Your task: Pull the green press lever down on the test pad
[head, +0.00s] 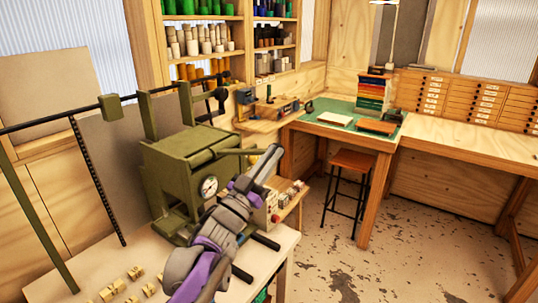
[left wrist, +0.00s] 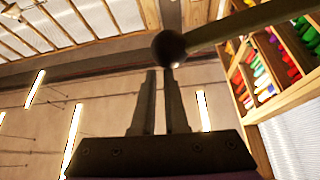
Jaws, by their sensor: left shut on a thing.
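The green press (head: 190,165) stands on the pale table at the left, with a round white gauge on its front. Its green lever (head: 238,151) sticks out to the right, roughly level, in the head view. My left gripper (head: 273,153) is at the lever's outer end. In the left wrist view the lever's bar (left wrist: 250,22) comes in from the upper right and ends in a dark ball knob (left wrist: 168,48) at the fingertips. The left gripper (left wrist: 168,75) is shut on the lever's knob end. I cannot make out the test pad. My right gripper is not in view.
Small yellowish blocks (head: 135,272) lie on the table's front left. A small box with a red button (head: 268,212) is close beside my left arm. A stool (head: 352,165) and a workbench (head: 450,148) stand farther right, with open floor before them.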

